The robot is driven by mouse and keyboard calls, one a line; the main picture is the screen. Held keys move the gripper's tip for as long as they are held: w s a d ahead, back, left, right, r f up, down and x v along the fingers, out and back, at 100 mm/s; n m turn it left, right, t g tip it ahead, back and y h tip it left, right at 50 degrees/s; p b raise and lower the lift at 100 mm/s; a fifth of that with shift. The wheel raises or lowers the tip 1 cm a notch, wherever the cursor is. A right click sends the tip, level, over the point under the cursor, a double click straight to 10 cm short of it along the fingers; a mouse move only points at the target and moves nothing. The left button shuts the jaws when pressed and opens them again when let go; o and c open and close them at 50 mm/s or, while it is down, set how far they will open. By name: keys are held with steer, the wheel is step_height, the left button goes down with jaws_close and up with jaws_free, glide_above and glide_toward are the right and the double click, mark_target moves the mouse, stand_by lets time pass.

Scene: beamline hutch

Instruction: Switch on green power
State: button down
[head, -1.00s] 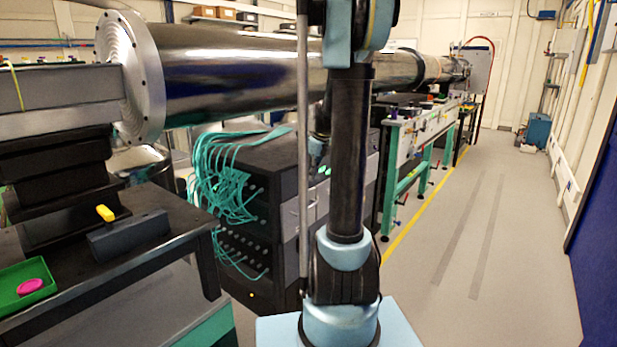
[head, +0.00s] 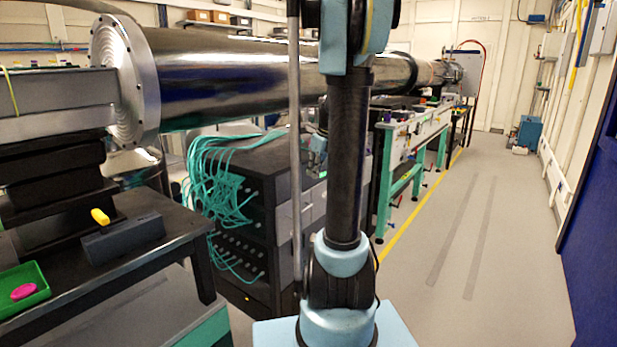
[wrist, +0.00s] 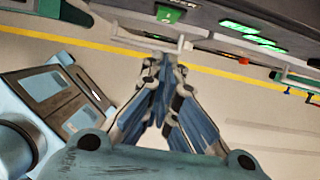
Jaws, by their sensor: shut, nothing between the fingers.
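A green power switch (wrist: 170,14) with a label beside it sits on the dark front panel (wrist: 207,16) at the top of the wrist view. My gripper (wrist: 160,66) is shut and empty, its fingertips below the switch in the picture and close to a pale handle bar (wrist: 150,46). I see no clear contact with the switch.
Lit green displays (wrist: 240,27) are right of the switch. Teal cables (head: 215,180) hang at the rack's left side. A black table (head: 150,205) with a green tray (head: 40,290) stands at left. The aisle floor (head: 480,240) at right is clear.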

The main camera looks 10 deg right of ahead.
step_height(320, 180, up, 8)
steer(key=shift+s+d+r, duration=0.2)
steer(key=shift+s+d, duration=0.1)
steer(key=shift+s, duration=0.05)
steer(key=s+a+f+n+h, duration=0.1)
steer(key=s+a+f+n, duration=0.2)
steer(key=s+n, duration=0.5)
steer(key=s+a+f+n, duration=0.35)
steer(key=s+n, duration=0.25)
steer(key=s, duration=0.4)
steer(key=s+f+n+h, duration=0.1)
steer(key=s+f+n, duration=1.2)
steer(key=s+n, duration=0.1)
steer(key=shift+s+a, duration=0.25)
steer(key=shift+s, duration=0.1)
